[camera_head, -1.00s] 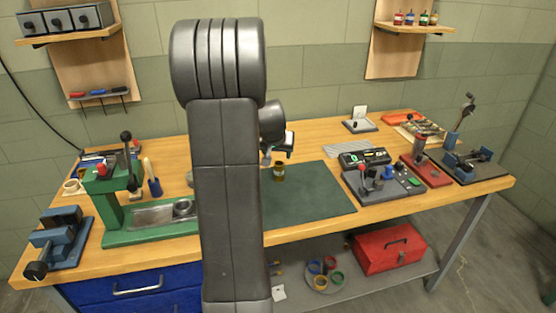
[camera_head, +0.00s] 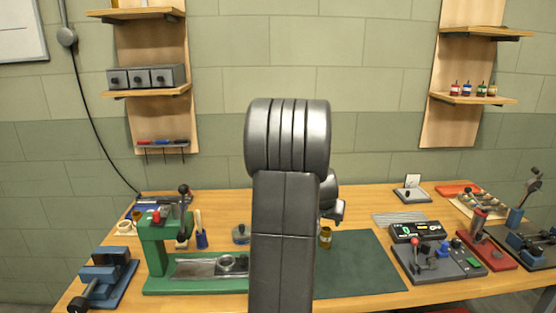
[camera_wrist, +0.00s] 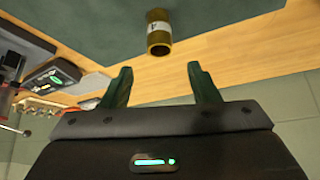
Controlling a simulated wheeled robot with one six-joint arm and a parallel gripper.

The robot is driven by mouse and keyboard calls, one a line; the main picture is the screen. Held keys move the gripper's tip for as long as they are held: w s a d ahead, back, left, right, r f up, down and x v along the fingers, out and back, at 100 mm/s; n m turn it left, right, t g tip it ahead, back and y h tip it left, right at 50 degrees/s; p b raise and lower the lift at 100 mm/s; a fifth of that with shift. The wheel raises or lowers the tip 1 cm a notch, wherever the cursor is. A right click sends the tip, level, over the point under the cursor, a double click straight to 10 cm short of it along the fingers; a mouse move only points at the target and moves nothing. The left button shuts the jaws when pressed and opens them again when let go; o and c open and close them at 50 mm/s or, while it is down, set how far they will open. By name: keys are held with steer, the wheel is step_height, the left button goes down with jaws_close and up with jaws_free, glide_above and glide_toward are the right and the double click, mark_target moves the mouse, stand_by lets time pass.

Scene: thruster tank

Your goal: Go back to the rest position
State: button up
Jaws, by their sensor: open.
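My gripper (camera_wrist: 160,78) is open and empty in the wrist view, its two green fingers spread apart. A small brass-coloured canister with a pale label (camera_wrist: 158,38) stands beyond the fingertips, apart from them. In the head view my raised arm fills the middle and hides most of the gripper; part of my wrist shows to its right. The canister (camera_head: 325,237) also shows there, at the left part of the dark green mat (camera_head: 360,270), just right of my arm.
The wooden bench (camera_head: 360,196) holds a green press (camera_head: 155,245) and blue vise (camera_head: 103,275) at left. A control box (camera_head: 435,258) and red-based tool (camera_head: 485,250) stand at right. Wall shelves (camera_head: 145,92) hang behind. The mat's right part is clear.

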mark_target(327, 227)
steer(key=x, duration=0.9)
steer(key=shift+s+a+f, duration=0.1)
steer(key=shift+f, duration=0.1)
step_height(327, 227, up, 2)
steer(key=shift+r+p, duration=0.1)
steer(key=shift+p, duration=0.2)
steer(key=shift+r, duration=0.2)
